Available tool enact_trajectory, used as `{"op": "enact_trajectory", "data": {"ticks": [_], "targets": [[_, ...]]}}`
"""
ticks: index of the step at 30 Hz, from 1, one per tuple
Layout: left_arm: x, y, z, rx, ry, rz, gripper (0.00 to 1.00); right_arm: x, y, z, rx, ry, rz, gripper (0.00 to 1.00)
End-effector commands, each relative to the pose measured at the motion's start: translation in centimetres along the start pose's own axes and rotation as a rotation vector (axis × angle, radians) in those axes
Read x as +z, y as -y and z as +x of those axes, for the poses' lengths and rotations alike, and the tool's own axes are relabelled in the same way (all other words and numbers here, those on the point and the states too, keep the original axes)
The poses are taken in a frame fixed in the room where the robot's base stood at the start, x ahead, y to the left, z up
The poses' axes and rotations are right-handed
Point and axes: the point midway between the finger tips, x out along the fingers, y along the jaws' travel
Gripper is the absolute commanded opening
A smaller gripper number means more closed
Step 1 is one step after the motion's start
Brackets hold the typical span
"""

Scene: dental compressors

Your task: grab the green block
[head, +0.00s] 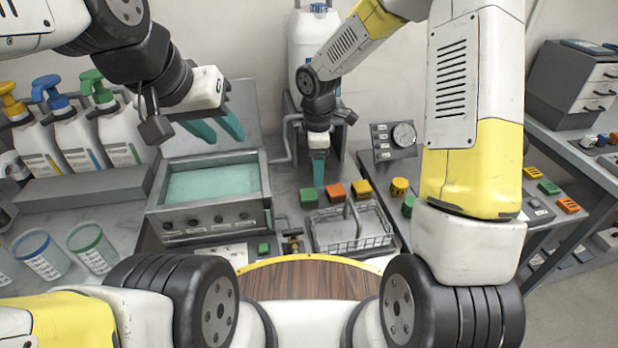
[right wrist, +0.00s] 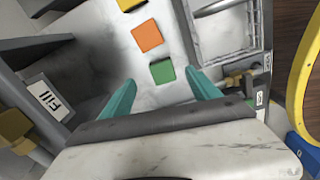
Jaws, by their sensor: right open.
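A green block (head: 308,197) lies on the grey counter at the left end of a short row of coloured blocks. In the right wrist view the green block (right wrist: 162,72) lies ahead of the fingertips, roughly in line with the gap between them. My right gripper (head: 318,170) points down just behind the block in the head view. Its teal fingers are spread with nothing between them, as the right wrist view (right wrist: 160,84) shows. My left gripper (head: 218,128) hangs over the teal bath at the left, its fingers apart and empty.
An orange block (head: 335,192) and a yellow block (head: 361,187) sit beside the green one. A wire basket tray (head: 350,231) stands in front. A basin machine (head: 210,190) is at left, a white jug (head: 312,45) behind. More coloured pieces lie to the right.

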Motion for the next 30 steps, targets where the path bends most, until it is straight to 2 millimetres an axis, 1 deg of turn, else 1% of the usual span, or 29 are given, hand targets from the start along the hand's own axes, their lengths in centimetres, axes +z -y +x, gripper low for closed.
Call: {"op": "enact_trajectory", "data": {"ticks": [1,6,14,21,25,30], "targets": [[0.0,0.0,0.0,0.0,0.0,0.0,0.36,-0.6,-0.1,1.1,-0.014,-0.003,-0.035,0.71],[0.0,0.0,0.0,0.0,0.0,0.0,0.36,-1.4,-0.3,3.0,-0.03,-0.009,-0.099,0.71],[0.0,0.0,0.0,0.0,0.0,0.0,0.36,-1.7,-0.2,5.8,-0.032,-0.009,-0.106,0.71],[0.0,0.0,0.0,0.0,0.0,0.0,0.36,-2.2,0.1,9.3,-0.033,-0.009,-0.102,0.71],[0.0,0.0,0.0,0.0,0.0,0.0,0.36,-2.2,0.1,10.4,-0.03,-0.009,-0.103,0.71],[0.0,0.0,0.0,0.0,0.0,0.0,0.36,-2.2,0.0,10.5,-0.029,-0.01,-0.102,0.71]]}}
